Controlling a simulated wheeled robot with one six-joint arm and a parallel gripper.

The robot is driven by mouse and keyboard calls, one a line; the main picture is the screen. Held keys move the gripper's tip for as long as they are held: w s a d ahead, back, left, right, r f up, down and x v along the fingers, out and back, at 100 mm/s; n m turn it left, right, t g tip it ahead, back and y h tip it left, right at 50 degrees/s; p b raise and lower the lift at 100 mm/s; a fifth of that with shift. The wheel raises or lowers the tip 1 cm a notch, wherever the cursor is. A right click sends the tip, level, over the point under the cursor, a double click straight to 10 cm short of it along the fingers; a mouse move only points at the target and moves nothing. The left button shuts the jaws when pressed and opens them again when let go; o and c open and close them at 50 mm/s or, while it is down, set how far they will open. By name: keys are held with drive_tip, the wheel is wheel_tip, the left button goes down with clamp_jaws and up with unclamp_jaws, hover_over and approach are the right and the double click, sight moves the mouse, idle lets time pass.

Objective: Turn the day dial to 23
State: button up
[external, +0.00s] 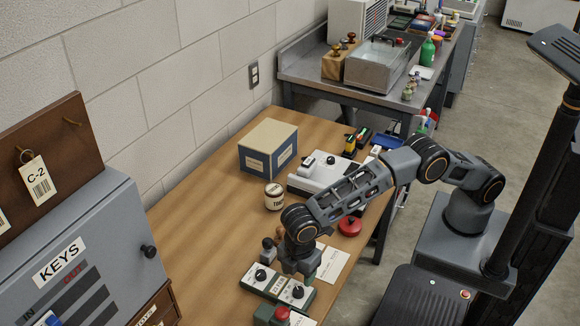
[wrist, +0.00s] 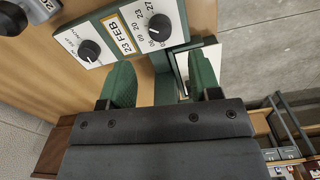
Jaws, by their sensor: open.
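The dial unit is a green box with a white face. In the external view it lies near the table's front edge. Its left dial (external: 260,274) and right dial (external: 297,292) are black knobs with white pointer marks. In the wrist view the right dial (wrist: 159,25) has numbers beside it, including 20, 23 and 27, so it looks like the day dial. The left dial (wrist: 90,49) is beyond a plate (wrist: 126,37) reading 23 FEB. My gripper (external: 302,268) is over the unit's back edge, open; its green fingers (wrist: 162,72) are apart from both knobs.
A grey KEYS cabinet (external: 80,262) stands at the left. A red-topped device (external: 275,316) is in front of the dials. The table's left middle is clear.

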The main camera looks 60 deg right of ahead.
sight(298, 290)
wheel_tip(298, 290, down, 7)
drive_tip(key=shift+f, duration=0.15)
idle(0.4)
